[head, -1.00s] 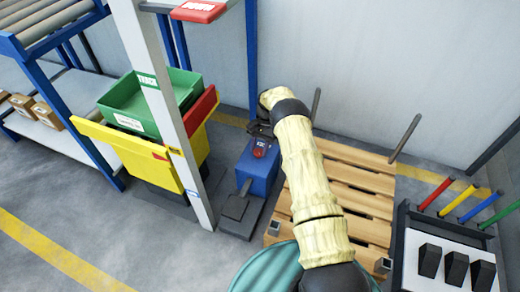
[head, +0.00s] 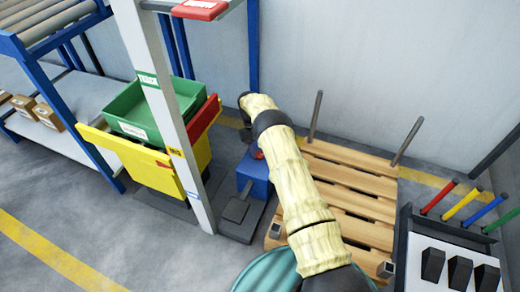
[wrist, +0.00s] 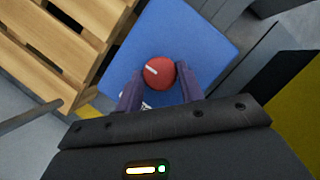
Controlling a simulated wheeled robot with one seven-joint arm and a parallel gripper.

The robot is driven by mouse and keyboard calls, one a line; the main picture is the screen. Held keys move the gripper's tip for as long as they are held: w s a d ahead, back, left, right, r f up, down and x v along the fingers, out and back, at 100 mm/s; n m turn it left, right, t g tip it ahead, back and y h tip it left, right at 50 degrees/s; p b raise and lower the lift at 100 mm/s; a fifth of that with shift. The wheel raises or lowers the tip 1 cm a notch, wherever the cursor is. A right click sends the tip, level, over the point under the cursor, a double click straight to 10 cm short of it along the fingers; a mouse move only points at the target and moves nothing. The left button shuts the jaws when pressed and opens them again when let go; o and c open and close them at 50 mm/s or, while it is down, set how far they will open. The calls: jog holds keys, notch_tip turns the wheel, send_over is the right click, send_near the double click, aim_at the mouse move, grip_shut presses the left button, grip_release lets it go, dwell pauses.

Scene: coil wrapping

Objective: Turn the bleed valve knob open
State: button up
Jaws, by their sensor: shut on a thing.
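The bleed valve knob (wrist: 160,71) is round and red with a white line across its top, on the flat top of a blue box (wrist: 205,40). In the wrist view my gripper (wrist: 160,78) has its two dark fingers on either side of the knob, shut on it. A white label beside the knob is partly hidden by the left finger. In the head view the blue box (head: 255,186) stands on the floor, and my arm covers most of the knob and the gripper.
A wooden pallet (head: 350,180) with upright posts lies right of the blue box. A white post (head: 172,120) and a yellow bin (head: 140,160) with a green tray (head: 140,108) stand to the left. A rack with coloured handles (head: 440,197) is at the right.

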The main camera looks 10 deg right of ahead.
jog(key=n+h+p, duration=0.1)
jog(key=n, duration=0.2)
jog(key=shift+r+p, duration=0.15)
jog(key=shift+p, duration=0.2)
jog(key=shift+s+a+n+t+h+p, duration=0.2)
jog(key=shift+n+t+h+p, duration=0.2)
jog(key=shift+n, duration=0.6)
jog(key=shift+f, duration=0.2)
jog(key=o, duration=1)
jog(key=shift+w+r, duration=0.1)
jog(key=shift+r, duration=0.05)
jog(key=p+v, duration=0.3)
jog(key=v, duration=0.8)
jog(key=shift+a+r, duration=0.1)
jog(key=shift+r, duration=0.35)
